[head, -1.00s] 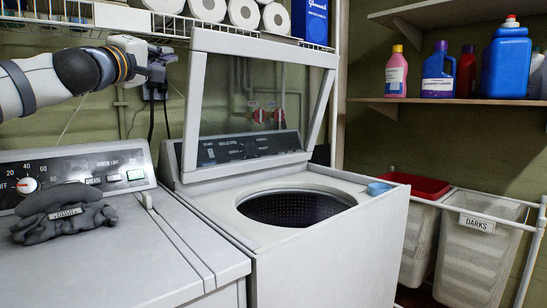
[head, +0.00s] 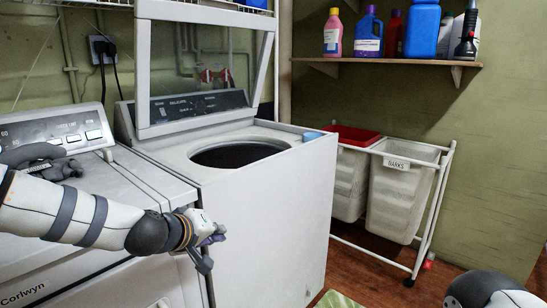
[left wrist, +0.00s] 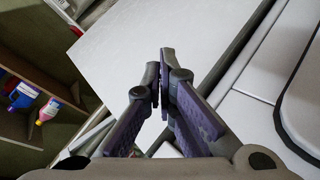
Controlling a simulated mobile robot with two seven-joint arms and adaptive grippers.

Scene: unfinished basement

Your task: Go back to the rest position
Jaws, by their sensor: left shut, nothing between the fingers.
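My left gripper (head: 212,252) is shut and empty, in front of the white washer (head: 268,205) in the head view. In the left wrist view its two purple-padded fingers (left wrist: 163,62) meet at the tips with nothing between them. My left arm crosses the lower left, in front of the dryer (head: 110,275). Part of my right arm shows at the lower right corner; its gripper is out of frame.
The washer lid stands open, and a small blue item (head: 312,136) sits on its right rim. A wheeled hamper (head: 402,195) marked DARKS stands at right, below a shelf (head: 375,63) with bottles. Open wooden floor (head: 370,272) lies in front.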

